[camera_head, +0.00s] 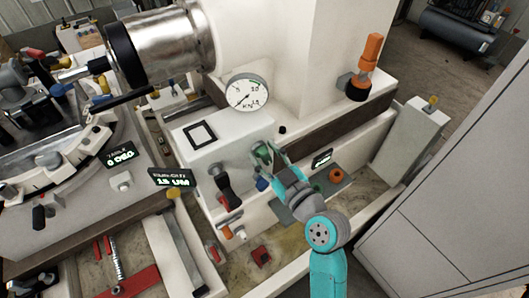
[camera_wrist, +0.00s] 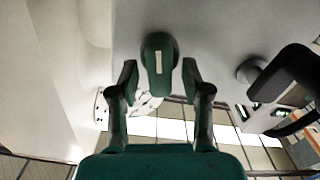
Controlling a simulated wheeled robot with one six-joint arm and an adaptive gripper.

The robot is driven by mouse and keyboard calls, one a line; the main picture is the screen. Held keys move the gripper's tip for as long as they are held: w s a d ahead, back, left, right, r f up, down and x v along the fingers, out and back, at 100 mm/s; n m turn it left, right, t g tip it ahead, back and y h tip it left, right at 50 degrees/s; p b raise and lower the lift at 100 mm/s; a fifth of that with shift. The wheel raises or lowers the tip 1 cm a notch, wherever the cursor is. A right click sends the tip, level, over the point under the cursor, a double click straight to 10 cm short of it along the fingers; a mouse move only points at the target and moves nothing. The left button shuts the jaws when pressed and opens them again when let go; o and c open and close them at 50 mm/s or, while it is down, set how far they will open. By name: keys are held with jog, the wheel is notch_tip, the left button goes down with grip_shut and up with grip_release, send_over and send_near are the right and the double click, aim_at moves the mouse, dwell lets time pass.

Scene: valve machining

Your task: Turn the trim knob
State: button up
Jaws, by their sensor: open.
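A dark green round knob with a white mark, which looks like the trim knob (camera_wrist: 158,62), sits on a pale panel at the top centre of the wrist view. My gripper (camera_wrist: 158,80) is open, one finger on each side of the knob's lower part with visible gaps; contact is not apparent. In the head view my gripper (camera_head: 268,154) is at the right end of the white housing (camera_head: 225,138), and it largely hides the knob there.
A dial gauge (camera_head: 246,92) stands on top of the housing. A black-handled lever (camera_head: 222,185) is left of my gripper and shows at the right in the wrist view (camera_wrist: 285,75). An orange knob (camera_head: 336,176) and an orange-handled valve (camera_head: 365,65) are to the right.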

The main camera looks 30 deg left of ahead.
jog(key=shift+w+a, duration=0.1)
jog(key=shift+a, duration=0.15)
jog(key=c, duration=0.8)
jog(key=shift+c, duration=0.2)
jog(key=m, duration=0.6)
jog(key=shift+w+d, duration=0.2)
jog(key=shift+w, duration=0.1)
jog(key=m, duration=0.5)
jog(key=shift+w+d+f+m, duration=0.1)
jog(key=shift+w+f+m, duration=0.1)
jog(key=shift+f+m, duration=0.1)
